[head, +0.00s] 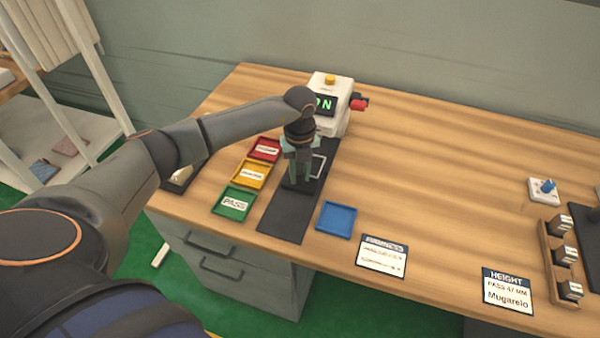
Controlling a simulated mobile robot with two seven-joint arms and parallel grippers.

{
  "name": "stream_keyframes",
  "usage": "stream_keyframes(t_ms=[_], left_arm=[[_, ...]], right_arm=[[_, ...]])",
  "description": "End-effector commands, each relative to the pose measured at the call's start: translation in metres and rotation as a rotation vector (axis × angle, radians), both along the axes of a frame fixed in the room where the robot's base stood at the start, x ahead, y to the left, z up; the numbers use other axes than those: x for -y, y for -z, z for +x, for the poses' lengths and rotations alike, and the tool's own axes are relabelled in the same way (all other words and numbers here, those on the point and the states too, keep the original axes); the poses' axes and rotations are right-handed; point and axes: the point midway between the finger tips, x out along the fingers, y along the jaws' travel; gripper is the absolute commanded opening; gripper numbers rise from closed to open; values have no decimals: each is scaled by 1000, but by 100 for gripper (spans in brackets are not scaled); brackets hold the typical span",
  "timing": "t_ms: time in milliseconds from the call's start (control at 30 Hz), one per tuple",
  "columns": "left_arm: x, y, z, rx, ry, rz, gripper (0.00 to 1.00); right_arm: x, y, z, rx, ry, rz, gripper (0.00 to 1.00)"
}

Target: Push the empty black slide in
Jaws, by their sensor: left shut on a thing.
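The black slide (316,176) lies on a dark strip (285,220) that runs from the front of the table to a white machine (338,95) with a lit display. A white square outline marks the slide's top, and no part shows on it. My left gripper (300,178) points down over the slide's near end and is shut on it; the fingers and wrist hide the exact contact. My left forearm passes over the strip's left side and covers part of the machine's front. My right gripper is not in view.
Red (264,149), yellow (251,173) and green (234,203) trays stand left of the strip. A blue tray (337,219) is to its right. Two cards (382,257) lie near the front edge. A wooden rack (560,260) stands far right.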

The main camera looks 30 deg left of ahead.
Motion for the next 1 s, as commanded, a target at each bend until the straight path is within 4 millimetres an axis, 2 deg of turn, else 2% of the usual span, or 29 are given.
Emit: stream_keyframes(t_ms=[133,167,267,500,633,767,1000], left_arm=[[0,0,0,3,1,2,0],[0,0,0,3,1,2,30],[0,0,0,2,1,1,40],[0,-1,0,1,1,1,40],[0,-11,1,4,0,0,40],[0,-33,1,6,2,1,40],[0,-86,1,6,2,1,40]], right_arm=[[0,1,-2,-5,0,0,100],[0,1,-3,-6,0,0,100],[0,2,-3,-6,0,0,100],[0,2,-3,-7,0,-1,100],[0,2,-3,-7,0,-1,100],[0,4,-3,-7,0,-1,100],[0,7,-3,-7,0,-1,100]])
